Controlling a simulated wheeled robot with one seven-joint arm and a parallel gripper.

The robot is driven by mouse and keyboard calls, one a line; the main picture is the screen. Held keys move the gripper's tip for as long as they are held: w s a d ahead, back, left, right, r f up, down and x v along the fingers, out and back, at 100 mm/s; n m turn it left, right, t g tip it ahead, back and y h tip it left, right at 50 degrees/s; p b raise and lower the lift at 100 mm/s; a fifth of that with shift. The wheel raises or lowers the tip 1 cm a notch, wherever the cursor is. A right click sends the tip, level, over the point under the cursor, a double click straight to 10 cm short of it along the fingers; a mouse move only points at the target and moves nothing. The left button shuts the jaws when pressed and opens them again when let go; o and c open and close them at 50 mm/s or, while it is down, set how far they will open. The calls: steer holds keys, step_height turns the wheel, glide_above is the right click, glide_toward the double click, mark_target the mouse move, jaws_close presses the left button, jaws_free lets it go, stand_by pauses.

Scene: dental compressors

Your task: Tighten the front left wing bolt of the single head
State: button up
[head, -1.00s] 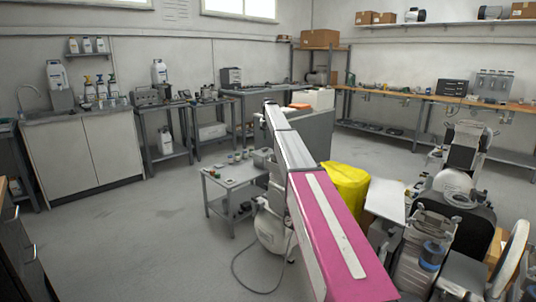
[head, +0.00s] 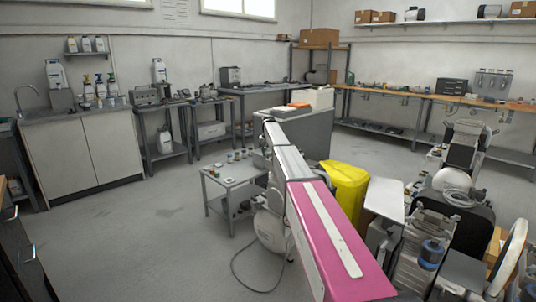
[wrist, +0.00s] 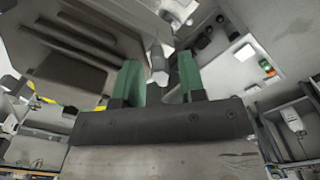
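My gripper (wrist: 158,82) shows in the wrist view as two green fingers spread apart, with a gap between them. A pale grey, blocky part (wrist: 157,60) shows in the gap beyond the fingertips; I cannot tell if it is the wing bolt, and no contact is clear. A grey finned body (wrist: 75,42), probably the compressor head, lies to the upper left of the fingers. In the head view a pale compressor (head: 269,232) stands on the floor, partly behind my pink and white arm. My gripper and the compressor's head are hidden there by the arm.
A small grey table (head: 232,178) with small parts stands left of the compressor. A yellow item (head: 345,187) and a white panel (head: 385,198) are to the right of my arm, with more machines at far right. The floor (head: 130,235) at left is open.

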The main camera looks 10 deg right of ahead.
jaws_close()
steer(key=shift+m, duration=0.4)
steer(key=m, duration=0.3)
steer(key=shift+m, duration=0.4)
steer(key=m, duration=1.3)
steer(key=shift+m, duration=0.3)
